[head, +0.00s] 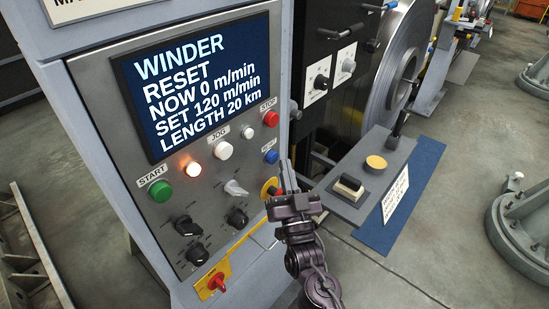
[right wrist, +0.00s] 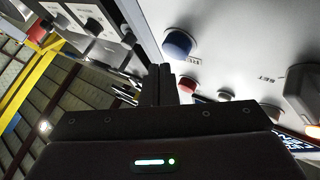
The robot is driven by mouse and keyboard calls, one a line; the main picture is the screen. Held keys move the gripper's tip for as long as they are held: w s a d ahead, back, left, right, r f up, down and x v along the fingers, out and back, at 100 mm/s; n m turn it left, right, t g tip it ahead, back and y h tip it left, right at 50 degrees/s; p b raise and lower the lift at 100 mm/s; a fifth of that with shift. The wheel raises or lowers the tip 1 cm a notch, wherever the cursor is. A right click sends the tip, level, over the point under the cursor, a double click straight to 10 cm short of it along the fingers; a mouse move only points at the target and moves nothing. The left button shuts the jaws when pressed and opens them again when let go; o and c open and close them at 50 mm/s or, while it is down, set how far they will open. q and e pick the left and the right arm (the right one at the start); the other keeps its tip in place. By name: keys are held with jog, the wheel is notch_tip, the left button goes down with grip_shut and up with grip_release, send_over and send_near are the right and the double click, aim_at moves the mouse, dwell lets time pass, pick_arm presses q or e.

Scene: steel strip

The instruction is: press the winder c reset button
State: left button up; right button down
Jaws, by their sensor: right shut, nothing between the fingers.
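The blue button (head: 271,157) is on the right side of the winder control panel (head: 215,165), below the red stop button (head: 271,119). Its small label is hard to read. The panel's screen (head: 200,85) reads WINDER, RESET, NOW 0 m/min. In the right wrist view the blue button (right wrist: 178,44) shows close beyond the shut fingertips (right wrist: 160,68), with a visible gap. My left gripper is not in view.
A lit orange-white lamp (head: 193,169), green start button (head: 160,190), white jog button (head: 223,150) and several knobs share the panel. A side console (head: 365,175) with a lever is to the right.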

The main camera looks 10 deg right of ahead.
jog(key=shift+w, duration=0.1)
jog(key=shift+w+a, duration=0.25)
dwell(0.3)
jog(key=shift+w+a, duration=0.4)
jog(key=shift+w, duration=0.05)
dwell(0.9)
jog(key=shift+d, duration=0.1)
dwell(0.3)
jog(key=shift+s+d, duration=0.55)
jog(key=shift+s, duration=0.25)
jog(key=s+d+p, duration=0.1)
jog(key=s, duration=0.1)
jog(key=s+d+p, duration=0.1)
jog(key=s+d, duration=0.1)
